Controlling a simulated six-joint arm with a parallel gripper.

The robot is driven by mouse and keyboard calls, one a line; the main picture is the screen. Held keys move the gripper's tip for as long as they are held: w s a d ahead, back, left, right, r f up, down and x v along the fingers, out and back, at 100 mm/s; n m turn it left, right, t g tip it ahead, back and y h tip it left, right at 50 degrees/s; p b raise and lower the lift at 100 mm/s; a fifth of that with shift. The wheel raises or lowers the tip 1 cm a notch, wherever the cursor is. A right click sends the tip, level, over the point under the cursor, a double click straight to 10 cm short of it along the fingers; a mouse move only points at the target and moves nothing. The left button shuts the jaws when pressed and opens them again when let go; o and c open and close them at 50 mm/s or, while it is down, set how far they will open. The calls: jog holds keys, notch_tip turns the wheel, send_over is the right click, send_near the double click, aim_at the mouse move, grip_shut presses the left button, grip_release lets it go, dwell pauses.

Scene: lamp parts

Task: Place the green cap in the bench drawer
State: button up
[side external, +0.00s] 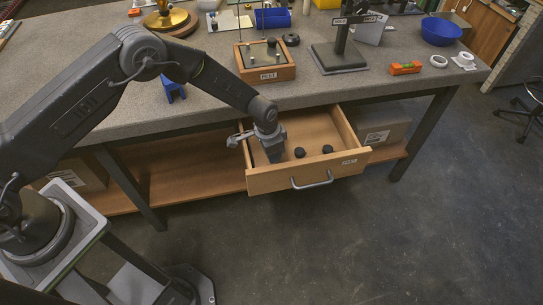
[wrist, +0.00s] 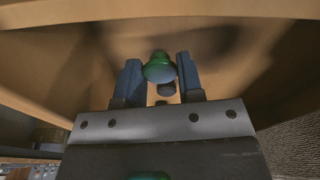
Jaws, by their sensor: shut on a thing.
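The bench drawer (side external: 262,181) is pulled open below the bench top in the side view. My gripper (side external: 275,156) points down into the drawer, near its left side and front panel. In the wrist view, the green cap (wrist: 159,68) sits between the two fingers of my gripper (wrist: 158,74), which is shut on it. The cap is hidden by my gripper in the side view. Whether it touches the drawer floor, I cannot tell.
Two black knob-like pieces (side external: 299,152) (side external: 327,149) lie in the drawer, right of my gripper. A dark round piece (wrist: 166,90) shows behind the cap. The bench top (side external: 330,88) above carries a wooden block with posts (side external: 266,73) and a black stand (side external: 340,58).

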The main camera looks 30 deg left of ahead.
jog(key=shift+f, duration=1.4)
jog(key=shift+f, duration=0.15)
jog(key=o, duration=0.9)
jog(key=r, duration=0.4)
jog(key=s+r, duration=0.1)
jog(key=r, duration=0.3)
jog(key=a+r, duration=0.1)
jog(key=r, duration=0.3)
jog(key=shift+s+r, duration=0.15)
jog(key=shift+r, duration=0.05)
